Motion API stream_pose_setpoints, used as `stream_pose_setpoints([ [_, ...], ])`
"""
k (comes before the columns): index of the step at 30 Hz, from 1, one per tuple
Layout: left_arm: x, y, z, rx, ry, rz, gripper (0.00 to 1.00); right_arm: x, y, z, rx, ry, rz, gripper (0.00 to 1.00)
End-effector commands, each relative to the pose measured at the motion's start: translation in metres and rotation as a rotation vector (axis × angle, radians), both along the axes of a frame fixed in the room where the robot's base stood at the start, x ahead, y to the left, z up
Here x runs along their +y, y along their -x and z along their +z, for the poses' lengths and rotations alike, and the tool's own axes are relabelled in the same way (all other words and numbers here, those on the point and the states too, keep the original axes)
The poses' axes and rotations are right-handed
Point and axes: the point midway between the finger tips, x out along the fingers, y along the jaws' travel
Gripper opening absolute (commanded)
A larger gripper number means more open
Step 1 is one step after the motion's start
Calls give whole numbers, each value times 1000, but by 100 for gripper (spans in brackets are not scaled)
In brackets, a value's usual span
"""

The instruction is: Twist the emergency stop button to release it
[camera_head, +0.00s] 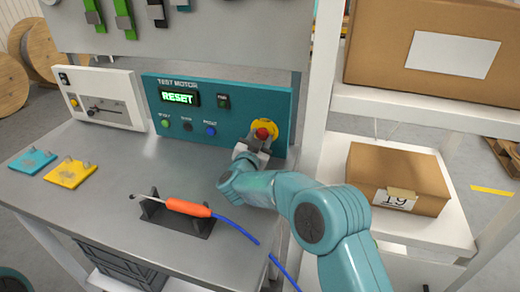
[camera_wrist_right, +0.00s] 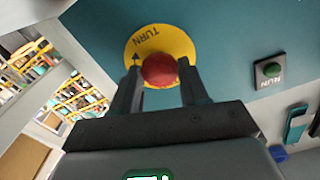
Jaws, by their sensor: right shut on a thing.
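The red emergency stop button (camera_head: 263,134) sits on a yellow disc (camera_head: 268,125) at the lower right of the teal TEST MOTOR panel (camera_head: 223,88). The panel's display (camera_head: 177,98) reads RESET in green. My right gripper (camera_head: 256,142) is at the button. In the right wrist view the red button (camera_wrist_right: 159,69) lies between the two dark fingers of my right gripper (camera_wrist_right: 160,82), which is shut on it. The yellow disc (camera_wrist_right: 146,42) reads TURN with an arrow. The finger contact is partly hidden by the button.
A soldering iron with an orange handle (camera_head: 189,207) rests in a black holder on the grey bench (camera_head: 110,165), its blue cable trailing right. Yellow (camera_head: 70,173) and blue (camera_head: 33,160) plates lie at left. A shelf with cardboard boxes (camera_head: 395,178) stands close right of my arm.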

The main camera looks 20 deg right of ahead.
Motion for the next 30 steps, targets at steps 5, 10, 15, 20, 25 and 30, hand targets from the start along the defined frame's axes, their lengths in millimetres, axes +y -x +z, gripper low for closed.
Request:
stream_pose_setpoints([
  [5, 0, 0, -20, 0, 0, 0, 70, 0, 0, -6, -52, -83, 0, 14],
  [10, 0, 0, -27, 0, 0, 0, 70, 0, 0, -4, -85, -135, 1, 14],
  [15, 0, 0, -30, 0, 0, 0, 70, 0, 0, -3, -101, -158, 2, 14],
  [20, 0, 0, -30, 0, 0, 0, 70, 0, 0, -2, -105, -165, 2, 14],
  [25, 0, 0, -30, 0, 0, 0, 70, 1, 0, -2, -104, -164, 2, 14],
  [30, 0, 0, -30, 0, 0, 0, 70, 1, 0, -2, -105, -163, 2, 70],
])
